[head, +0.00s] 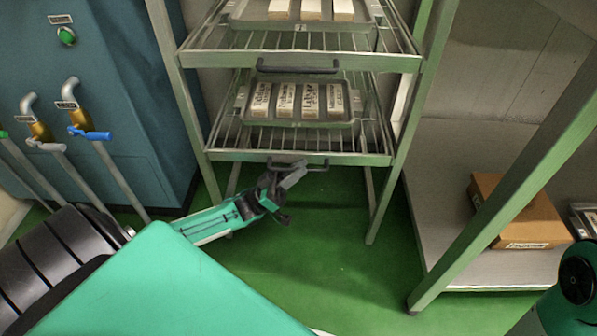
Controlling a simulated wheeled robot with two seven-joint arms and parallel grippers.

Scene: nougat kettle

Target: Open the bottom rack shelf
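The bottom rack shelf (240,156) is a wire shelf with a grey front rail, the lowest in the metal rack. Its dark bar handle (318,166) sits on the front rail. The shelf carries a tray (302,124) with several labelled bars. My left gripper (292,194) is just below and in front of the handle, its fingers apart. One finger overlaps the left part of the handle in the picture; I cannot tell whether it touches. Nothing shows between the fingers. My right gripper is out of view; only part of my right arm shows at the lower right.
An upper shelf (200,60) with its own handle (297,68) and tray is above. Rack legs (380,207) stand on the green floor (330,260). A blue cabinet with taps (88,133) is at left. A cardboard box (520,222) sits on a low shelf at right.

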